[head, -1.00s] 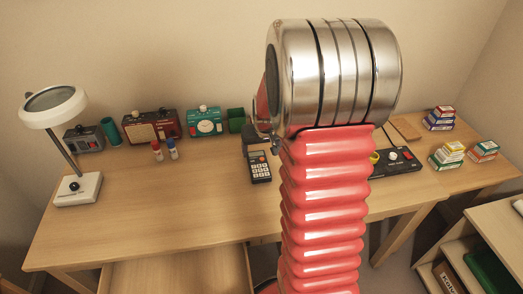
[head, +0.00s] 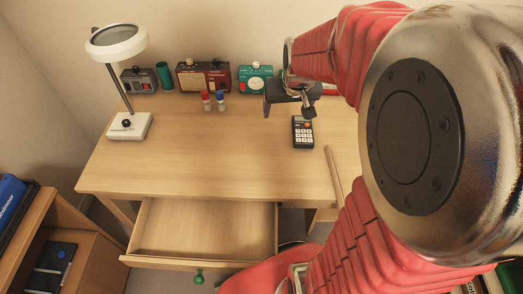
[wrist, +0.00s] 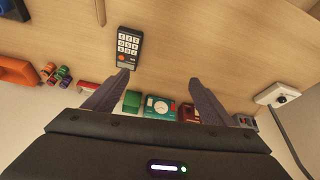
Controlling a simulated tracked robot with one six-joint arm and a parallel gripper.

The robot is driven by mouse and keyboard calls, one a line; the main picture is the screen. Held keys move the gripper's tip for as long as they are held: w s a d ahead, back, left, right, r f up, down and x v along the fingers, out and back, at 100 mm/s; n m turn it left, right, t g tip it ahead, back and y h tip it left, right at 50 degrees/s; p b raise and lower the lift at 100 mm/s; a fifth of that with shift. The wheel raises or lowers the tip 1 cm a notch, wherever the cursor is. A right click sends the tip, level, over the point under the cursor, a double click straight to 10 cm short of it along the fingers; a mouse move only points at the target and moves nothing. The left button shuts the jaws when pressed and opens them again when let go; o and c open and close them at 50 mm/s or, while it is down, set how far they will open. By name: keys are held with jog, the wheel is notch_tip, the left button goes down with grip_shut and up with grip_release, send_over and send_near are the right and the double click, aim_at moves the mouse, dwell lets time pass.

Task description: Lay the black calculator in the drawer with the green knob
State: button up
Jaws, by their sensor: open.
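The black calculator (head: 302,132) lies flat on the desk top, right of the middle, with its keys facing up. It also shows in the wrist view (wrist: 129,48), beyond my left fingertip and apart from it. My gripper (head: 307,100) is above the desk just behind the calculator; in the wrist view its two fingers (wrist: 158,82) are spread with nothing between them. The drawer (head: 205,228) below the desk front is pulled open and looks empty. Its green knob (head: 198,277) is on the front panel.
A white lamp (head: 128,125) stands at the desk's left. Red and blue small bottles (head: 221,102), a dark red radio (head: 204,76) and a teal device (head: 256,79) line the back. The desk's middle is clear. A shelf (head: 80,250) stands at lower left.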

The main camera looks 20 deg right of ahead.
jog(key=s+a+r+n, duration=0.1)
jog(key=s+a+r, duration=0.3)
jog(key=s+a, duration=0.3)
jog(key=s+a+r+n+t+y, duration=0.1)
jog(key=s+a+r, duration=0.3)
jog(key=s+a, duration=0.4)
jog(key=shift+s+a+n, duration=0.2)
jog(key=shift+s+n, duration=0.5)
jog(key=shift+s, duration=0.35)
jog(key=shift+o, duration=0.3)
